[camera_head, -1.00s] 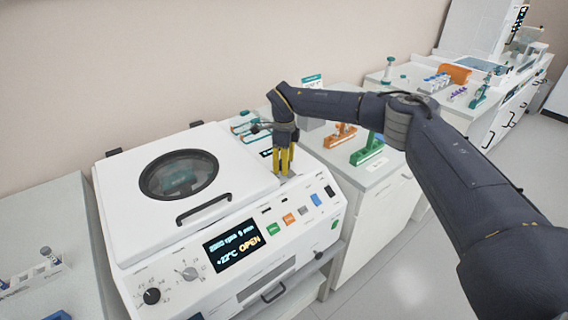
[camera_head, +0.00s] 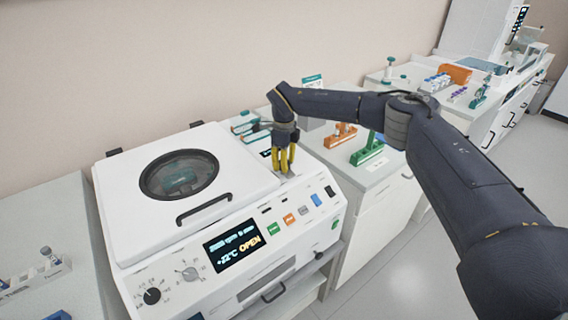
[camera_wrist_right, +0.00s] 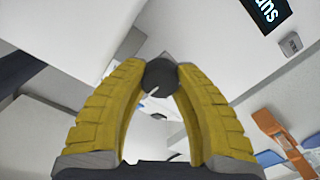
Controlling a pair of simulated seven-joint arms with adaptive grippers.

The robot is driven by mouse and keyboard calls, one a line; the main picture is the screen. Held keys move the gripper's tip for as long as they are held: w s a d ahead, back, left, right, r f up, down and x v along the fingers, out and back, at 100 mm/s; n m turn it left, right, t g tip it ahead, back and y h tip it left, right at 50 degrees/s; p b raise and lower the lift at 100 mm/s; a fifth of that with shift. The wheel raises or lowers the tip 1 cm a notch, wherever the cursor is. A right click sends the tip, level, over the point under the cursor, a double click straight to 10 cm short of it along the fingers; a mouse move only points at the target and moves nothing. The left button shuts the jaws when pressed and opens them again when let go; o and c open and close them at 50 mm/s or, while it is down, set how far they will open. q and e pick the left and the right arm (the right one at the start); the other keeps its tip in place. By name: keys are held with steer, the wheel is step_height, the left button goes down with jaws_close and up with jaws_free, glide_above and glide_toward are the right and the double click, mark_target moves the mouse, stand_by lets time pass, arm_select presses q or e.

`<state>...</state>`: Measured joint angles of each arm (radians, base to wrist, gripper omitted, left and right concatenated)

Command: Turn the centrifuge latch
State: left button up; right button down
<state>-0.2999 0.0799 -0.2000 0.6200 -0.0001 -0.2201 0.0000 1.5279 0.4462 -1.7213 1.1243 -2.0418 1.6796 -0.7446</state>
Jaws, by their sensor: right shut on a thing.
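The white centrifuge (camera_head: 236,215) stands in the middle of the head view with its lid (camera_head: 130,200) down and a round window in it. Its display (camera_head: 234,245) reads OPEN. My right gripper (camera_head: 283,168) points down at the right part of the centrifuge's top, beside the lid. In the right wrist view its yellow fingers (camera_wrist_right: 160,72) are closed on a dark round knob, the latch (camera_wrist_right: 157,77). In the head view the fingers hide the latch. My left gripper is in neither view.
A black lid handle (camera_head: 204,209) lies left of my right gripper. A green rack (camera_head: 368,151) and an orange rack (camera_head: 341,135) stand on the counter to the right. A rack with tubes (camera_head: 40,270) stands at the left edge.

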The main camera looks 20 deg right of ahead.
steer(key=m, duration=0.8)
steer(key=shift+s, duration=0.1)
steer(key=m, duration=0.4)
steer(key=shift+f+m, duration=0.1)
steer(key=shift+m, duration=2)
steer(key=shift+a+m, duration=0.1)
steer(key=shift+m, duration=0.2)
steer(key=c, duration=1.1)
jaws_free()
steer(key=shift+c, duration=0.2)
step_height(320, 180, up, 12)
